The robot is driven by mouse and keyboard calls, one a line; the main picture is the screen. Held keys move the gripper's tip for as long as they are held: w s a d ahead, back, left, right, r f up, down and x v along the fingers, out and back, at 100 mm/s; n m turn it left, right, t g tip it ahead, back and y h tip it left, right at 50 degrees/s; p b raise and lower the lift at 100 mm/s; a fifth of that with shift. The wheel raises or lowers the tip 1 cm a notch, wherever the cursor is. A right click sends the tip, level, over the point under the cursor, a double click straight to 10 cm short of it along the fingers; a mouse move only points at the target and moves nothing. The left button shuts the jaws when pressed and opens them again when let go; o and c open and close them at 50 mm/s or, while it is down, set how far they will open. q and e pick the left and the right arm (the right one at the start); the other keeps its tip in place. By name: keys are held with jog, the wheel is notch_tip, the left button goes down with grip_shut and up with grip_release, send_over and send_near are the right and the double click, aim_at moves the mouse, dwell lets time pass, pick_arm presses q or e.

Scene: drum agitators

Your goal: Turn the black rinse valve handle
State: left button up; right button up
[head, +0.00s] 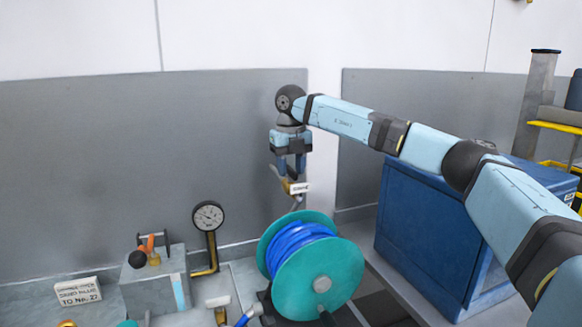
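My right gripper (291,166) points down at the back wall, its arm reaching in from the right. Just below its fingertips is a small brass valve (288,186) with a white tag (300,188) and a hose running down from it. A dark lever-like piece (274,171) sticks out to the left of the valve, next to the fingers; it may be the black handle. The fingers overlap the top of the valve, so I cannot tell whether they touch or grip the handle. My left gripper is not in view.
A teal reel with blue hose (298,247) stands just below the valve. A pressure gauge (208,216) on a brass pipe and a grey box with an orange-handled valve (155,270) are at left. A large blue cabinet (420,235) stands right, under my arm.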

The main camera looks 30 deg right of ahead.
grip_shut()
